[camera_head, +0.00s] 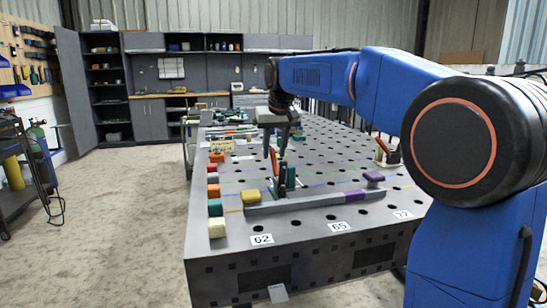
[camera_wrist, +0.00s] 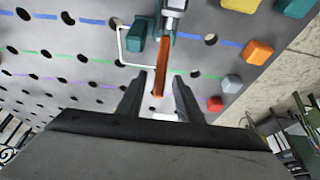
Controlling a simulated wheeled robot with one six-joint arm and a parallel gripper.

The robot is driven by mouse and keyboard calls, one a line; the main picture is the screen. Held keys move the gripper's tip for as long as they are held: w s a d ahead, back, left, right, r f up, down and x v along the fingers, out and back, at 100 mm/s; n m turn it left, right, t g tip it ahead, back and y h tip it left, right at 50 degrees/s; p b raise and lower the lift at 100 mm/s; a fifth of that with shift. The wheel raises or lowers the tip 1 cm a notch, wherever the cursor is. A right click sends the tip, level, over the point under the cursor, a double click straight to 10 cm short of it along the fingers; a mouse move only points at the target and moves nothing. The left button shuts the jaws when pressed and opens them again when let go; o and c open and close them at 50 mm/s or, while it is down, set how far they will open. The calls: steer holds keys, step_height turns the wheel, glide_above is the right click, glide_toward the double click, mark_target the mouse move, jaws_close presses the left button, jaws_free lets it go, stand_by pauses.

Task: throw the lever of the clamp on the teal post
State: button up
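The clamp's orange lever (camera_wrist: 160,78) stands out toward the camera in the wrist view. Its base meets the teal post (camera_wrist: 166,47) and a grey metal part (camera_wrist: 174,12) of the clamp. My gripper (camera_wrist: 158,82) is open, with one dark finger on each side of the lever's free end and visible gaps on both sides. In the head view my gripper (camera_head: 275,154) points down just above the clamp, and the orange lever (camera_head: 273,164) shows below the fingers. The post is mostly hidden there among dark clamp parts (camera_head: 290,178).
Another clamp with a red-orange lever (camera_head: 383,147) stands at the right on the perforated table (camera_head: 320,235). A grey bar (camera_head: 305,203) lies in front of the clamp, with a yellow block (camera_head: 251,196) and a purple block (camera_head: 373,177) nearby. Several coloured blocks line the left edge.

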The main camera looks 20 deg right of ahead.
mark_target(274, 157)
steer(key=shift+x, duration=1.5)
jaws_close()
steer(key=shift+s+r, duration=0.1)
steer(key=s+t, duration=0.1)
steer(key=t, duration=0.1)
steer(key=s+r+t, duration=0.1)
steer(key=shift+s+r+t, duration=0.25)
steer(key=shift+s+t, duration=0.05)
steer(key=shift+t, duration=0.1)
steer(key=shift+s+r+t, duration=0.15)
steer(key=shift+s+t, duration=0.55)
steer(key=shift+t, duration=0.25)
steer(key=shift+s+r+t, duration=0.2)
steer(key=shift+s+t, duration=0.45)
steer(key=shift+t, duration=0.3)
